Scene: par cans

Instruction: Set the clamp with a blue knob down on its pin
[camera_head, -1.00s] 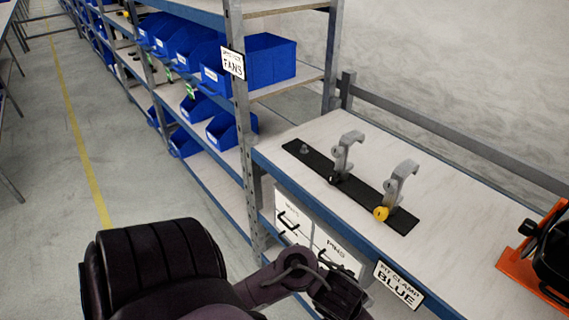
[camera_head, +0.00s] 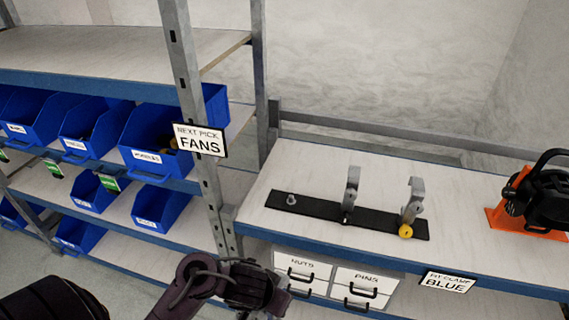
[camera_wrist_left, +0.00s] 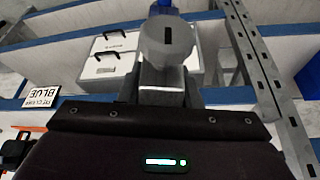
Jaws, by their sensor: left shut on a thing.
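In the head view a black strip (camera_head: 320,208) lies on the bench. A bare upright pin (camera_head: 291,199) stands at its left end. One grey clamp with a dark knob (camera_head: 350,192) stands mid-strip, and one with a yellow knob (camera_head: 411,200) stands near the right end. My left gripper (camera_wrist_left: 166,82) is shut on a grey clamp (camera_wrist_left: 167,42) in the left wrist view; a bit of its blue knob shows at the top edge. In the head view my left wrist is low, in front of the bench; the held clamp cannot be made out there. My right gripper is out of view.
A shelf post with a FANS sign (camera_head: 200,140) stands left of the bench, beside shelves of blue bins (camera_head: 158,140). Drawers (camera_head: 335,280) and a PIT CLAMP BLUE sign (camera_head: 447,283) are at the bench front. An orange and black device (camera_head: 535,195) stands at the right.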

